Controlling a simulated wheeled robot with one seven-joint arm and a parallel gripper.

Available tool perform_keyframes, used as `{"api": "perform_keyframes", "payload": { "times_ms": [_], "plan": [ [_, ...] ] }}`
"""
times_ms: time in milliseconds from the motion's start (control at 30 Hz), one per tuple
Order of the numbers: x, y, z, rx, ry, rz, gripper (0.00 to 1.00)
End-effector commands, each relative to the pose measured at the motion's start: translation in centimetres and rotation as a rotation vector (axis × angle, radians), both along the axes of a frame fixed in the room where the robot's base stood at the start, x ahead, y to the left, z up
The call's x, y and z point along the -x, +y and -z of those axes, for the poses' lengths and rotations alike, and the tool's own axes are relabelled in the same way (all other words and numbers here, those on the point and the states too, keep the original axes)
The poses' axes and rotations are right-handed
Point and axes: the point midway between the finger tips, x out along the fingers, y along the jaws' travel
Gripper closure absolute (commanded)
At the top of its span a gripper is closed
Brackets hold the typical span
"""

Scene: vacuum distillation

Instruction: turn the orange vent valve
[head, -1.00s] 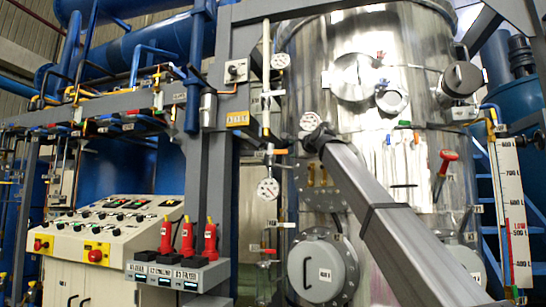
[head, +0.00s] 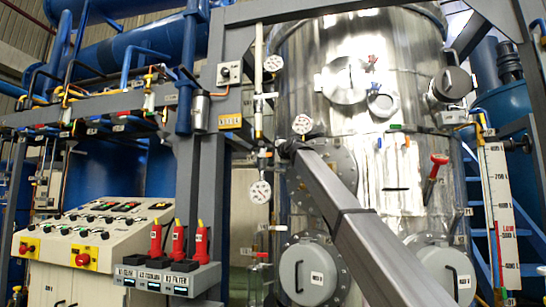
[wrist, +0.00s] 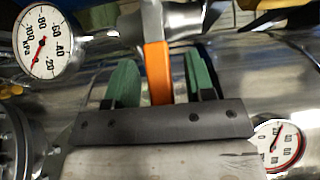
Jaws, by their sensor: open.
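The orange vent valve shows in the wrist view as a flat orange handle (wrist: 158,72) below a metal fitting. My gripper (wrist: 161,80) is open, with one green finger on each side of the handle. A gap shows between the handle and each finger, so they look apart. In the head view, the far end of my arm reaches the pipework beside the steel vessel (head: 335,40). The gripper's fingers and this handle cannot be made out there.
In the wrist view, a dial gauge (wrist: 42,43) is at upper left and another (wrist: 281,146) at lower right. In the head view, a control console (head: 95,240) and red-handled devices (head: 179,245) stand left. A level scale (head: 499,215) stands right.

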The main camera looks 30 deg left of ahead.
Motion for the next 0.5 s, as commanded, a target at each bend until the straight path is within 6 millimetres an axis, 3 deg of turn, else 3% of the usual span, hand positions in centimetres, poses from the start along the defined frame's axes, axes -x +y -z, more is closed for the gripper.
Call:
{"api": "perform_keyframes", "payload": {
  "times_ms": [200,333,367,500],
  "plan": [
    [0.00,0.01,0.03,0.000,0.000,0.000,0.51],
    [-0.01,0.00,0.04,0.000,0.000,0.000,0.93],
    [-0.01,0.00,0.04,0.000,0.000,0.000,1.00],
    [-0.02,-0.01,0.04,0.001,0.000,0.000,1.00]
  ]
}}
